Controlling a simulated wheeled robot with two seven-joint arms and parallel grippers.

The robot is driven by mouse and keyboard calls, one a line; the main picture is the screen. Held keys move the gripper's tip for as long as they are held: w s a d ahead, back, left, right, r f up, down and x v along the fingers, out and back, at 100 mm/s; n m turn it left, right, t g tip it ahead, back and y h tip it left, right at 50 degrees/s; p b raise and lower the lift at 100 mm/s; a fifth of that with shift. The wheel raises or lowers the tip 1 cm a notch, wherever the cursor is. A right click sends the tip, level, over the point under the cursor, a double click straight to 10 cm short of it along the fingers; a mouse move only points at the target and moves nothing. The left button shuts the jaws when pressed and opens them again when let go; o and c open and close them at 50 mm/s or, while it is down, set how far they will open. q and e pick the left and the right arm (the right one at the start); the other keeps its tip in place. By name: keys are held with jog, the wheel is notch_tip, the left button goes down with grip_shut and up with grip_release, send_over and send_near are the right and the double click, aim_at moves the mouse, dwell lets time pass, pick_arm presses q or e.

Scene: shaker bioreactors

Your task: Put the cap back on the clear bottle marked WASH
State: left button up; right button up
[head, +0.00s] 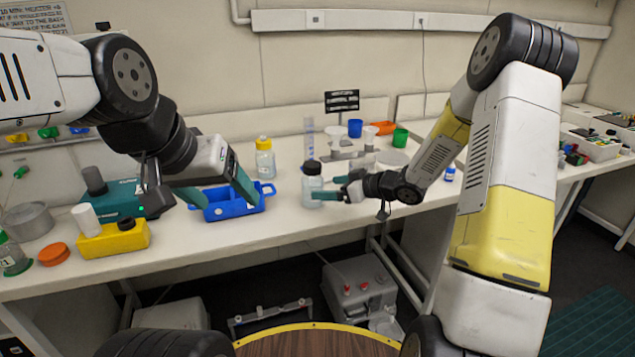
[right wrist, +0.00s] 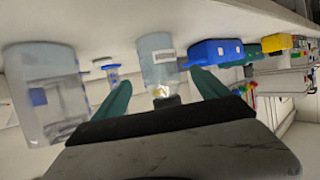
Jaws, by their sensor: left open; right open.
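A clear bottle (head: 312,190) with a black cap (head: 312,167) on top stands upright near the middle of the bench. My right gripper (head: 318,187) is open, its fingers reaching left at this bottle; contact cannot be told. The right wrist view, upside down, shows a clear labelled bottle (right wrist: 158,58) between or beyond the open fingers. A second clear bottle (head: 265,164) with a yellow cap (head: 263,143) stands behind the blue tote. I cannot read WASH on either bottle. My left gripper (head: 216,192) is open and empty, over or in front of the blue tote.
The blue tote (head: 222,214) lies left of the black-capped bottle. A yellow block (head: 118,240), a teal device (head: 133,196) and an orange lid (head: 53,255) are further left. Cups and a measuring cylinder (head: 309,140) stand behind. The bench's front strip is mostly clear.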

jog(key=shift+v, duration=2.75)
jog(key=d+r+m+t+h, duration=0.3)
jog(key=d+r+h, duration=0.35)
jog(key=r, duration=0.25)
jog(key=s+d+r+m+h, duration=0.3)
jog(key=s+d+r+h, duration=0.1)
jog(key=s+r, duration=0.2)
jog(key=s+a+r+m+g+y, duration=0.1)
jog(key=s+a+m+g, duration=0.1)
jog(key=s, duration=0.9)
jog(key=s+a+m+g+y, duration=0.1)
jog(key=s+a+g, duration=0.2)
jog(key=s, duration=0.9)
jog(key=shift+a+r+m, duration=0.2)
jog(key=shift+r+m, duration=0.2)
